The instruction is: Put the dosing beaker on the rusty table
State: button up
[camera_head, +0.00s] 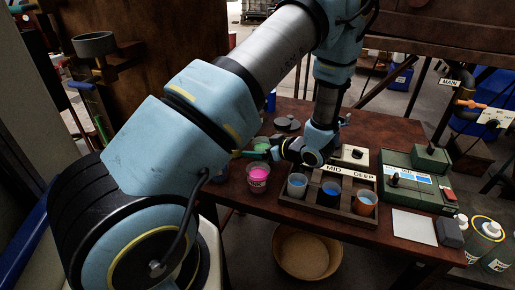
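The rusty table (227,190) is the reddish-brown worktop across the middle of the head view. A clear beaker with pink liquid (257,178) stands on it, left of a dark rack; it may be the dosing beaker, but I cannot be sure. My gripper (272,150) is low over the table, pointing left, just above and behind the pink beaker. A small green vessel (259,144) shows at its fingertips. The fingers are small and partly hidden by my wrist, so I cannot tell whether they hold it.
The dark rack (325,213) holds cups of bluish liquid under labels reading MID and DEEP. A green instrument (418,188), a white sheet (414,227) and dark round discs (287,124) are on the table. Bottles (487,232) stand at right; a round tub (303,254) is below the front edge.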

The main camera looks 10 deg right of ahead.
jog(key=shift+o, duration=0.7)
jog(key=shift+r, duration=0.1)
jog(key=shift+s+d+r, duration=0.1)
jog(key=shift+r, duration=0.05)
jog(key=b+v, duration=0.1)
jog(key=v, duration=0.6)
jog(key=shift+s+b, duration=0.1)
jog(key=shift+b, duration=0.3)
